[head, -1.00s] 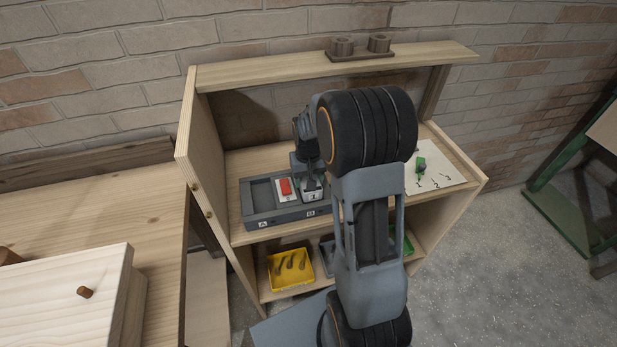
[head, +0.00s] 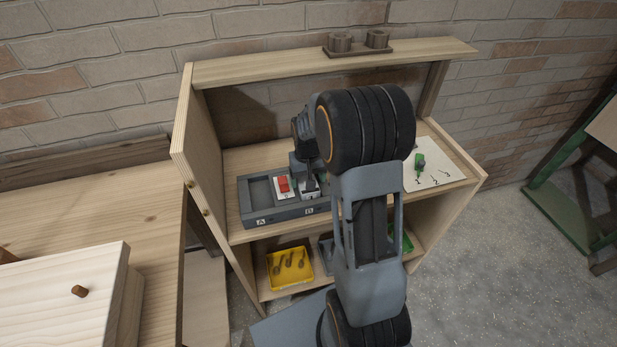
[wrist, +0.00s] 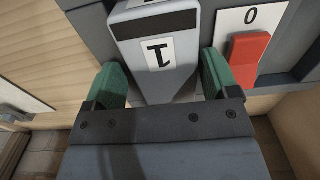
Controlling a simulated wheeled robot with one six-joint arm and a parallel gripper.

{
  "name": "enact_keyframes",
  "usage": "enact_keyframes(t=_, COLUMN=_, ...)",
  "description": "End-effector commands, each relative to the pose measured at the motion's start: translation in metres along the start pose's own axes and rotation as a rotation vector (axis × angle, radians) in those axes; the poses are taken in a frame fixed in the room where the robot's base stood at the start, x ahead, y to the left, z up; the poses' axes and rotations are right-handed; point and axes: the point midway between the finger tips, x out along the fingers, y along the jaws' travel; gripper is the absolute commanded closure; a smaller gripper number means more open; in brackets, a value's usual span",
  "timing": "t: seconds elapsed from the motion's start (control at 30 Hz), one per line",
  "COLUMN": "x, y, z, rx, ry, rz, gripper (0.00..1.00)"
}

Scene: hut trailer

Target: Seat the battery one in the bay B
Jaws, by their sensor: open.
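The battery one (head: 310,195), a grey block with a white label "1", stands upright at bay B of the dark grey dock (head: 280,215) on the shelf. How deep it sits is hard to tell. In the wrist view the battery (wrist: 155,55) is between the two green finger pads of my gripper (wrist: 163,80). The fingers are open, one on each side of it. In the head view my gripper (head: 307,172) is mostly hidden by my arm. Bay A (head: 258,192), at the dock's left, is empty.
A red switch (head: 284,184) on a white "0" plate sits beside the battery; it also shows in the wrist view (wrist: 249,58). A numbered white card (head: 440,177) with a green piece lies to the right. A yellow tray (head: 290,284) is below. The cabinet's left side panel (head: 192,150) stands close.

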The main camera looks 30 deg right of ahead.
Motion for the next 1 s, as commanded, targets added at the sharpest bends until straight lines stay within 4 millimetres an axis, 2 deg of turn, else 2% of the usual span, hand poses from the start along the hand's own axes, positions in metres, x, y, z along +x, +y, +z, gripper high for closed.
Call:
enact_keyframes(t=0.2, x=0.0, y=-0.004, z=0.001, rx=-0.001, ry=-0.002, rz=-0.005, gripper=0.09)
enact_keyframes(t=0.33, x=-0.01, y=-0.004, z=-0.001, rx=-0.001, ry=0.002, rz=-0.006, gripper=0.09)
enact_keyframes(t=0.8, x=-0.101, y=0.003, z=0.0, rx=0.005, ry=0.004, rz=-0.003, gripper=0.09)
enact_keyframes(t=1.0, x=-0.126, y=0.003, z=0.0, rx=0.004, ry=0.003, rz=-0.003, gripper=0.09)
